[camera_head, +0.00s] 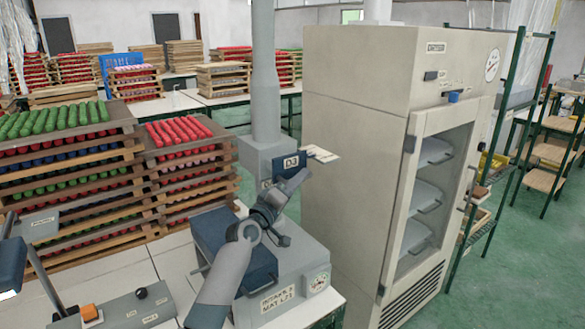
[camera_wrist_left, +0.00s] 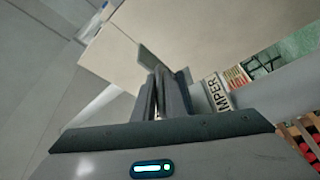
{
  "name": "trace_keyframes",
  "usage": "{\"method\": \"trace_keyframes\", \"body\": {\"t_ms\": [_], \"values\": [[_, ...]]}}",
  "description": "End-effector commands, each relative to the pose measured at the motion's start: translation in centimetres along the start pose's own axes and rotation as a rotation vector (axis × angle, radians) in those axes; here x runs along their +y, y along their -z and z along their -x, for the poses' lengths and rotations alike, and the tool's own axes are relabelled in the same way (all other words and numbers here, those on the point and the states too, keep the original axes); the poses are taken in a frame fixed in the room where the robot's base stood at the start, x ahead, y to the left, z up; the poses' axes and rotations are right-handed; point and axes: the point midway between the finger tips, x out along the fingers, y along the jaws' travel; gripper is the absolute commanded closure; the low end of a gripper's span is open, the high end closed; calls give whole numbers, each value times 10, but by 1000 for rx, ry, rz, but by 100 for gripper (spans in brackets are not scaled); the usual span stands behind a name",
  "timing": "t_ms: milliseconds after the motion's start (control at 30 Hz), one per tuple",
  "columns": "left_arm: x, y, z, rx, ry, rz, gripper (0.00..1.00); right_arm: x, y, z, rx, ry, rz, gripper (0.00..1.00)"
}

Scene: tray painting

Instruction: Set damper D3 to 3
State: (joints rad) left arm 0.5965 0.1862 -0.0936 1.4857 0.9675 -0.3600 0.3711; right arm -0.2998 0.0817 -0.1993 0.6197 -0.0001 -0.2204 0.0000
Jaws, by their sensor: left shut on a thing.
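Damper D3 (camera_head: 291,162) is marked by a white "D3" label on a dark plate at the foot of a grey vertical duct (camera_head: 264,75). My left gripper (camera_head: 298,180) reaches up from below and is at the front of this plate. Its fingers also show in the left wrist view (camera_wrist_left: 166,95), close together. They are shut on the damper's handle, which they mostly hide. A label ending in "MPER" (camera_wrist_left: 217,95) is beside the fingers in that view. The damper's scale and setting cannot be read. My right gripper is not in view.
A tall beige cabinet (camera_head: 357,130) with a glass door stands close to the right of the damper. A grey machine with a blue lid (camera_head: 225,240) is below my arm. Stacked wooden trays (camera_head: 90,205) of painted pieces fill the left.

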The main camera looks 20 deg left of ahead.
Motion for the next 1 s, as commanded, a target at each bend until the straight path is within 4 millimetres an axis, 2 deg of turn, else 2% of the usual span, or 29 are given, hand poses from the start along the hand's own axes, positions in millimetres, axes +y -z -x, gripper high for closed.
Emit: {"method": "trace_keyframes", "body": {"t_ms": [67,400,433,500,833,1000], "values": [[6,-7,2,-4,1,2,100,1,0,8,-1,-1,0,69],[6,-10,4,-3,1,1,100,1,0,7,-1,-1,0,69],[6,-10,4,-3,1,1,84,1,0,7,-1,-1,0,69],[6,-10,4,-3,1,0,71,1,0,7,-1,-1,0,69],[6,-9,4,-1,0,0,71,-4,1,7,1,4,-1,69],[5,-10,11,-1,0,0,71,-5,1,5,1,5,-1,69]]}}
